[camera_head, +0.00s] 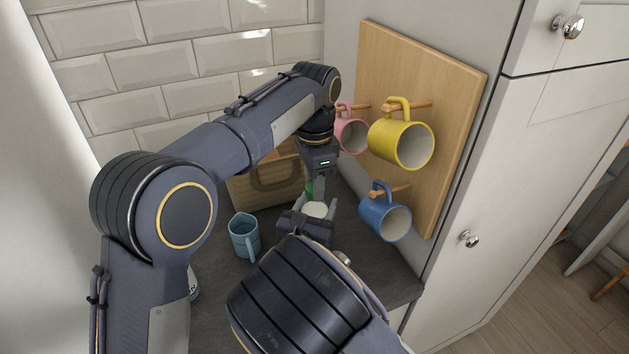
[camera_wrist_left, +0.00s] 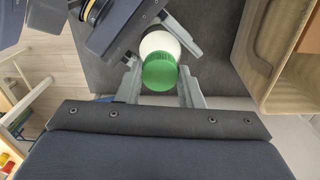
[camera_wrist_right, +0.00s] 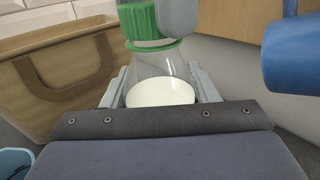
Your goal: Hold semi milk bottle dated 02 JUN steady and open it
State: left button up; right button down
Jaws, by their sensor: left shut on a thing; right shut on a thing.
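The milk bottle (camera_head: 316,210) stands at the back of the slate worktop, mostly hidden by my grippers. In the right wrist view it is a clear bottle (camera_wrist_right: 161,70) with white milk inside. My right gripper (camera_head: 305,224) is shut around its body. My left gripper (camera_head: 315,190) comes from above and is shut on the green cap (camera_wrist_left: 160,72). The cap (camera_wrist_right: 139,20) sits at the neck, above a green ring (camera_wrist_right: 153,46). I cannot tell whether it is loose. No date label is visible.
A pale blue jug (camera_head: 244,237) stands left of the bottle. A wooden box (camera_head: 240,191) is behind. Yellow (camera_head: 402,143), pink (camera_head: 350,134) and blue (camera_head: 386,217) mugs hang from a wooden board (camera_head: 452,95) close on the right.

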pick_arm(q)
jog(key=n, duration=2.6)
jog(key=o, duration=1.1)
jog(key=shift+c, duration=0.2)
